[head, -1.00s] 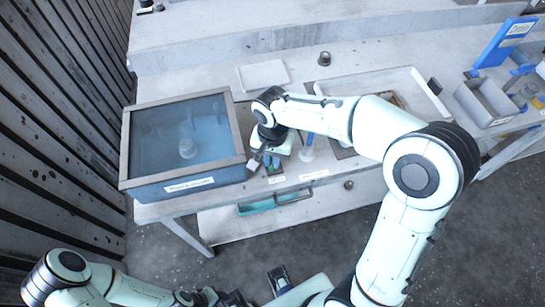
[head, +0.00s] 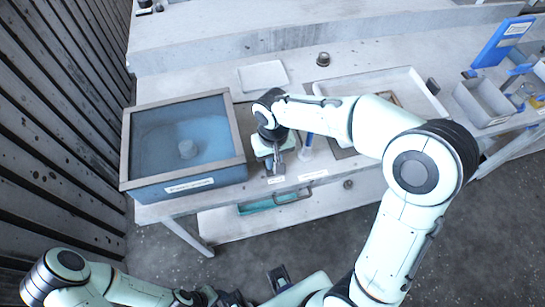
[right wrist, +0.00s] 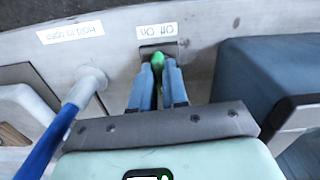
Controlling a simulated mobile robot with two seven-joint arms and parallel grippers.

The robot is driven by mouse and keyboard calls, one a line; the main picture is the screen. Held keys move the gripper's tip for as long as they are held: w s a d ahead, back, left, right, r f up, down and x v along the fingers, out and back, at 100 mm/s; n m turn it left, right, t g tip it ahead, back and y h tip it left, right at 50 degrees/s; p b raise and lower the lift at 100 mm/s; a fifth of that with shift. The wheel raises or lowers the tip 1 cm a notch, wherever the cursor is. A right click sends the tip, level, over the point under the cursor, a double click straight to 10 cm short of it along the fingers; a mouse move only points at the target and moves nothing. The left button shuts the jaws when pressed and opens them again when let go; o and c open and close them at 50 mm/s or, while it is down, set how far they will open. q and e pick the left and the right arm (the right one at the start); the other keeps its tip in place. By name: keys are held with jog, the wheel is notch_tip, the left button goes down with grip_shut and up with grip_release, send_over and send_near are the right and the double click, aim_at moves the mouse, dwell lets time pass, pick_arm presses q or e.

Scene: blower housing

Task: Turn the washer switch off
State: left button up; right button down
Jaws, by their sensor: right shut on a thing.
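The washer (head: 190,189) is a blue box with a framed clear top at the left of the bench in the head view. Its switch is a green lever (right wrist: 157,60) on a small dark plate in the right wrist view, beside an upside-down on/off label (right wrist: 157,30). My right gripper (right wrist: 158,75) is shut on the green lever, its two blue-grey fingers on either side; in the head view the right gripper (head: 275,162) is at the bench front, just right of the washer. I cannot tell the lever's exact setting. My left arm is low at the bottom left; its fingers are unclear.
A white post with a blue rod (right wrist: 90,85) stands close beside the right gripper. A second label (right wrist: 70,33) lies near it. A white tray (head: 440,108), a grey bin (head: 478,107) and a flat white plate (head: 264,76) are on the bench.

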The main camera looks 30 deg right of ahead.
pick_arm(q)
jog(key=shift+w+r+p, duration=0.2)
jog(key=shift+r+p, duration=0.1)
jog(key=shift+r, duration=0.1)
pick_arm(e)
jog(key=n, duration=0.4)
jog(key=shift+d+n, duration=0.15)
jog(key=shift+n, duration=0.55)
jog(key=c, duration=1.1)
grip_release()
jog(key=shift+c, duration=0.2)
jog(key=shift+r, duration=0.1)
pick_arm(q)
jog(key=shift+w+r+p, duration=0.35)
jog(key=shift+r+p, duration=0.1)
jog(key=shift+r, duration=0.1)
jog(key=shift+w+r+p, duration=0.3)
jog(key=shift+r+p, duration=0.15)
jog(key=shift+r, duration=0.1)
pick_arm(e)
notch_tip(320, 180, up, 13)
jog(key=shift+r, duration=0.15)
